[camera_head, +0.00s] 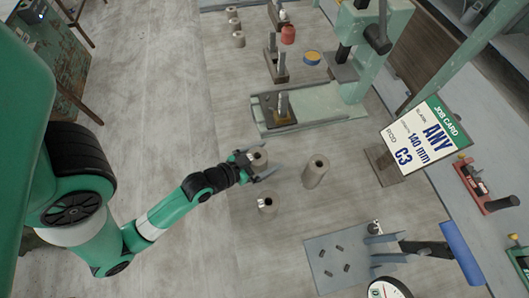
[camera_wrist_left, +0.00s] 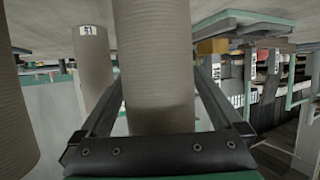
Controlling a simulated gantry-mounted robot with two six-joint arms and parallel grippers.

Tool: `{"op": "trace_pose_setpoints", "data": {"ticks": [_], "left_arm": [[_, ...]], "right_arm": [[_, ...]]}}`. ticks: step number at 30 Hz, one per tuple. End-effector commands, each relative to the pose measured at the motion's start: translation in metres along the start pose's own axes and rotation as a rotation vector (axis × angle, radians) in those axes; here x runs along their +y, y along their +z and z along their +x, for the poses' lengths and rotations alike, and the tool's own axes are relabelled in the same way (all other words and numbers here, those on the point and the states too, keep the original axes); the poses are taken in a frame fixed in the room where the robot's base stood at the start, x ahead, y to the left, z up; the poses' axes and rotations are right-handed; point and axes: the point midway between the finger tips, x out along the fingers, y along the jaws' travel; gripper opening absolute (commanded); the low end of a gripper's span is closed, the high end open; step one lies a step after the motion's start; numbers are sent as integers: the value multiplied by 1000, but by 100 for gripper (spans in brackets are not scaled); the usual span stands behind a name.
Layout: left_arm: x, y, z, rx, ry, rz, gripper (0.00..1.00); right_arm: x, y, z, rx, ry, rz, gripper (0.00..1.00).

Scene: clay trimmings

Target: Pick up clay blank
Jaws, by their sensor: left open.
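A grey-brown, hollow cylindrical clay blank (camera_head: 259,156) stands at the end of my left arm in the head view. My left gripper (camera_head: 263,161) is open, with its fingers on either side of that blank. In the left wrist view the ribbed blank (camera_wrist_left: 155,60) stands between the two open fingers, and its top is out of frame; I cannot tell whether they touch it. A second blank (camera_head: 267,205) with a white label stands just below the gripper, and a third, taller-looking blank (camera_head: 315,173) stands to the right. My right gripper is not in view.
A job card (camera_head: 421,135) reads "ANY", "140 mm", "C3". A green press (camera_head: 362,85) stands behind, with a grey plate (camera_head: 341,262) at the front. Small cylinders (camera_head: 238,39), a red piece (camera_head: 288,34) and a blue-yellow disc (camera_head: 312,58) lie farther back. Table left of the blanks is clear.

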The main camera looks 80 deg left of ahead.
Motion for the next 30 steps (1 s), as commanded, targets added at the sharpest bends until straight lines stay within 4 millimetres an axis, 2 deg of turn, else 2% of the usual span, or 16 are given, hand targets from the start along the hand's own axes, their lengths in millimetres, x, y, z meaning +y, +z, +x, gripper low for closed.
{"op": "trace_pose_setpoints", "data": {"ticks": [2, 19, 30], "left_arm": [[0, -1, 0, 0, 0, 0, 100], [0, -1, -1, 0, 0, 0, 0], [0, -3, -1, 4, 0, 0, 0]], "right_arm": [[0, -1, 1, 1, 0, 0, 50], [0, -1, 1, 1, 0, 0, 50], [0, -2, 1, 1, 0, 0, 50]]}}
